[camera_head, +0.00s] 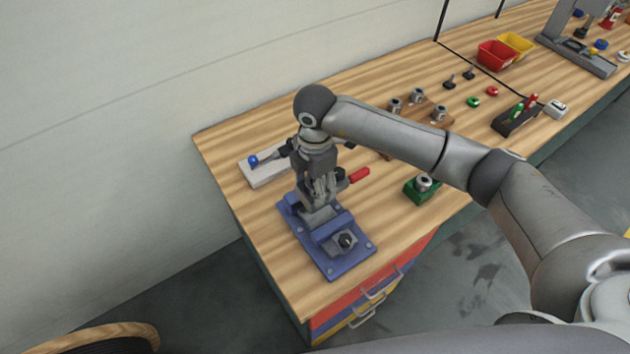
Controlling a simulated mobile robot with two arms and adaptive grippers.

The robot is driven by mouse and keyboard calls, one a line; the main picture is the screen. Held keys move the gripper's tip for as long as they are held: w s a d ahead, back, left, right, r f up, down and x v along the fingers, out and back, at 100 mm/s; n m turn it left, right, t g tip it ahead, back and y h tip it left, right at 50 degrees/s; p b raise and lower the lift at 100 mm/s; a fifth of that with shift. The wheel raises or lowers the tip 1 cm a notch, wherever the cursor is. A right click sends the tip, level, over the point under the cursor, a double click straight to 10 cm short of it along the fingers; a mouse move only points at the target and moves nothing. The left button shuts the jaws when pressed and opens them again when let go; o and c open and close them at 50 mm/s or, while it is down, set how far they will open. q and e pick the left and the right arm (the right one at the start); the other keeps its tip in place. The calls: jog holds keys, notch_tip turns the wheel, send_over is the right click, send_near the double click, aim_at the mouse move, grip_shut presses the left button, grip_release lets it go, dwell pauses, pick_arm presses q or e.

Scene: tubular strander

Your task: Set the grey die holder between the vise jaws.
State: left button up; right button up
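The blue vise (333,262) is bolted on a blue base plate near the front left corner of the wooden bench. My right gripper (322,194) points straight down over the back part of the vise. Its fingers are close to a grey block (318,214) at the jaws. I cannot tell whether this block is the grey die holder or part of the vise, nor whether the fingers are closed on it. The gripper and wrist hide much of the jaw gap. My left gripper is out of view.
A pale block (266,175) with a blue-knobbed tool lies behind the vise. A red handle (353,177) sticks out right of the gripper. A green block (421,192) bears a grey cylindrical part. A wooden rack (432,124) with grey parts is partly behind my arm.

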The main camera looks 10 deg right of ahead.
jog(key=shift+w+f+b, duration=0.1)
jog(key=shift+f+b, duration=3)
jog(key=shift+f, duration=0.95)
jog(key=o, duration=1.4)
jog(key=shift+s+f, duration=0.2)
notch_tip(320, 180, up, 12)
jog(key=shift+w+r, duration=0.1)
jog(key=shift+r, duration=0.1)
jog(key=shift+f, duration=0.1)
